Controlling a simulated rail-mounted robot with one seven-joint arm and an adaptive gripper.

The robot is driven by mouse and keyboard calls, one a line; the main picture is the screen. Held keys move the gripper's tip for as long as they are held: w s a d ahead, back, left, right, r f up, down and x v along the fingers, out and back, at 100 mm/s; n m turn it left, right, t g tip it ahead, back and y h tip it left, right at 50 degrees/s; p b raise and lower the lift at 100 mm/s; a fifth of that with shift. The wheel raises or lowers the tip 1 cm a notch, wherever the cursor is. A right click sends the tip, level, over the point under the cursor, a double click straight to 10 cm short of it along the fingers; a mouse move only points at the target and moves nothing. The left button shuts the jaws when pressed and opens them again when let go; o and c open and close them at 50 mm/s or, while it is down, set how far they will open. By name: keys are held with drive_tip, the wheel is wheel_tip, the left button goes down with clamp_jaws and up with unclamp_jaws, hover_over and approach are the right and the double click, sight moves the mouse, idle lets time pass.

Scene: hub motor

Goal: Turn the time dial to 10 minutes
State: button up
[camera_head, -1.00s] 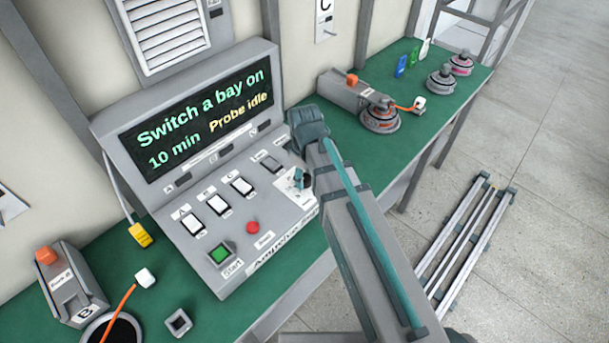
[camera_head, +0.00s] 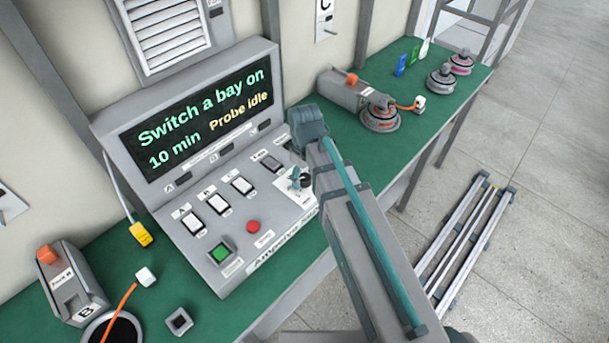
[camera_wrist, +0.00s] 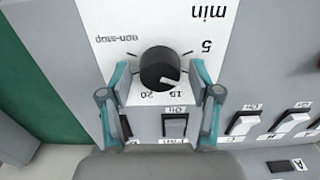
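The time dial (camera_wrist: 160,68) is a round black knob on a white plate in the wrist view. Its white pointer mark faces lower right, between the 5 and the 15 labels. My gripper (camera_wrist: 160,72) is open, with one teal-edged finger on each side of the dial and visible gaps to it. The screen (camera_head: 198,122) in the head view reads "Switch a bay on", "10 min" and "Probe idle". In the head view my arm and gripper partly cover the dial's corner of the panel (camera_head: 272,258).
Bay switches (camera_head: 218,203), a red button (camera_head: 253,226) and a green start button (camera_head: 221,253) sit left of the dial. A hub motor (camera_head: 380,115) stands farther along the green bench (camera_head: 350,145). A grey device (camera_head: 72,285) stands at lower left.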

sight(304, 177)
idle(0.3)
wheel_tip(304, 177, up, 12)
idle(0.6)
idle(0.3)
